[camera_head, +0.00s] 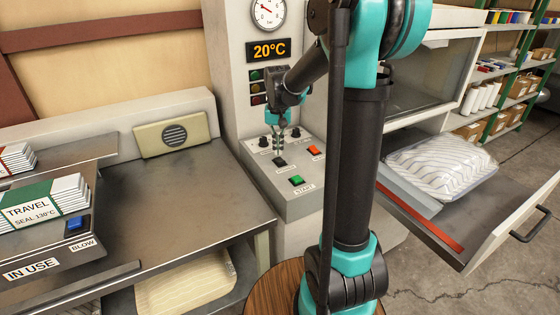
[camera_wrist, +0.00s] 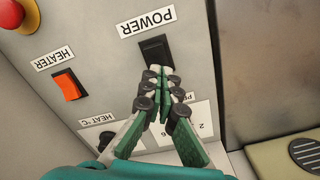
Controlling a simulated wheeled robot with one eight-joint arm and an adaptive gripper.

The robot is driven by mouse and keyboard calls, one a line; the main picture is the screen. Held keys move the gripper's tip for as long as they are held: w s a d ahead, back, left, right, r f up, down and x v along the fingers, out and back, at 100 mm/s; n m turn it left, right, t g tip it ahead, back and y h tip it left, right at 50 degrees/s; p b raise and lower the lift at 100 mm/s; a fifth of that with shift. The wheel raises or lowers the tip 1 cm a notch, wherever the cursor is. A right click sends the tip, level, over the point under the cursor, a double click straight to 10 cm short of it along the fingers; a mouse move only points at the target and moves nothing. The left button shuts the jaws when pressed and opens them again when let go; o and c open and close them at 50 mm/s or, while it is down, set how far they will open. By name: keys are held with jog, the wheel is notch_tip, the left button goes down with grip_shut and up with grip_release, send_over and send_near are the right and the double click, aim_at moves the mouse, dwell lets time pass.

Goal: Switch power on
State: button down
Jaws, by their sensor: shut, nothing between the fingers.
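The black POWER rocker switch (camera_wrist: 155,50) is on the grey control panel, beside its POWER label, in the wrist view. In the head view the dark power switch (camera_head: 279,162) sits on the sloped panel below my gripper (camera_head: 280,146). My gripper (camera_wrist: 162,78) is shut and empty, with its fingertips right at the lower edge of the switch in the wrist view. I cannot tell whether they touch it. The rocker's position is not clear. The panel (camera_head: 263,185) also carries the other controls.
An orange HEATER switch (camera_wrist: 68,85) and a red button (camera_wrist: 15,12) are nearby on the panel. A green START button (camera_head: 297,181) is at the panel's front.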

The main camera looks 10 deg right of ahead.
aim_at(278, 159)
jog(key=shift+r, duration=2.5)
